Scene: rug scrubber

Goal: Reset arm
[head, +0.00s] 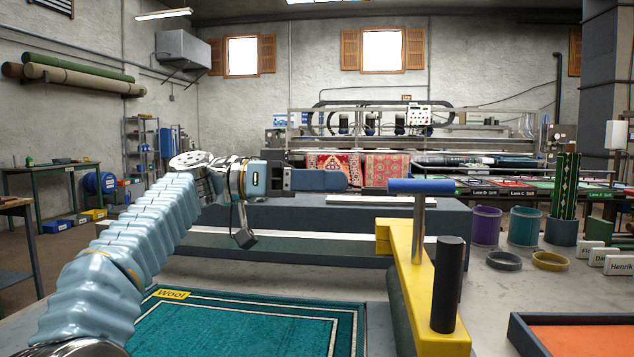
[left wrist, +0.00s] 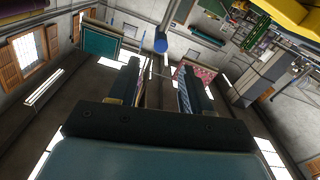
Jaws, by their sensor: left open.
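My left arm (head: 140,240), in a pale blue ribbed sleeve, comes in from the lower left and reaches up over the bench. Its gripper (head: 343,181) points right in the head view, above the dark grey block and left of the blue-topped handle. In the left wrist view the two fingers of the gripper (left wrist: 160,80) stand apart with nothing held between them. The blue-topped handle (head: 421,187) stands on a grey post on the yellow fixture; its blue end (left wrist: 160,45) shows beyond the fingers in the wrist view. My right gripper is not in view.
A black upright grip (head: 447,285) stands on the yellow fixture (head: 415,290). A teal rug labelled Wool (head: 240,325) lies on the bench below my arm. A dark grey long block (head: 300,215) crosses behind. Cups (head: 486,226) and an orange-lined tray (head: 580,340) are at right.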

